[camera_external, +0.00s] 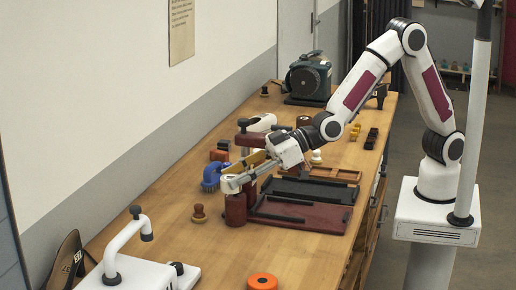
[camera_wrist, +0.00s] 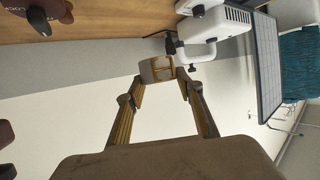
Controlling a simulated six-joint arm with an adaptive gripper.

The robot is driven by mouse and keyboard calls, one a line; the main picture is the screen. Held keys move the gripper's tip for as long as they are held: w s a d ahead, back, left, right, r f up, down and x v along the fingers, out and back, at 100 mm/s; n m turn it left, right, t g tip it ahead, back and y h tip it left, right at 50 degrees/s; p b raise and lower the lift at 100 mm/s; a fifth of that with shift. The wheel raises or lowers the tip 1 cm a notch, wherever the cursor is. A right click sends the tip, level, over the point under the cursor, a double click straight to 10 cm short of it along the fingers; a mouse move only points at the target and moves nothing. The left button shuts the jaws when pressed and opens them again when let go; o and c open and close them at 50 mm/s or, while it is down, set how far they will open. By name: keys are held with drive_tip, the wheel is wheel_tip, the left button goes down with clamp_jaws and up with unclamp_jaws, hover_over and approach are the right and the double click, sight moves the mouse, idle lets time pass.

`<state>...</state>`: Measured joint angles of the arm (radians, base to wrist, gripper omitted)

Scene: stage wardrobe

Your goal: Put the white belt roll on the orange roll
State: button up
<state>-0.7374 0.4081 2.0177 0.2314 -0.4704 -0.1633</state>
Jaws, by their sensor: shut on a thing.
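The white belt roll (camera_external: 230,184) is at the end of my gripper (camera_external: 236,178), above the table near a dark red cylinder (camera_external: 236,212). In the wrist view the pale roll (camera_wrist: 156,68) sits between the fingertips of my gripper (camera_wrist: 156,84), which is shut on it. The fingers hide part of the roll in the external view. The orange roll (camera_external: 262,282) lies flat on the table at the bottom edge of the external view, nearer the camera than my gripper and apart from it. I cannot make it out in the wrist view.
A white machine (camera_external: 135,262) stands left of the orange roll. Dark red and black boards (camera_external: 300,215) lie to the right. The wooden table (camera_external: 225,250) is clear before the orange roll.

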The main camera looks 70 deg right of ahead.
drive_tip(key=s+a+f+n+y, duration=0.1)
drive_tip(key=s+a+f, duration=0.1)
drive_tip(key=s+a, duration=0.5)
drive_tip(key=s+a+f+g, duration=0.1)
drive_tip(key=s+a, duration=0.5)
drive_tip(key=a, duration=0.4)
drive_tip(key=shift+s+f+n+y, duration=0.35)
drive_tip(key=shift+f+n+y, duration=0.05)
drive_tip(key=shift+f, duration=0.1)
hover_over(268, 279)
drive_tip(key=shift+f, duration=3.05)
drive_tip(key=shift+f, duration=1.85)
drive_tip(key=shift+f, duration=0.15)
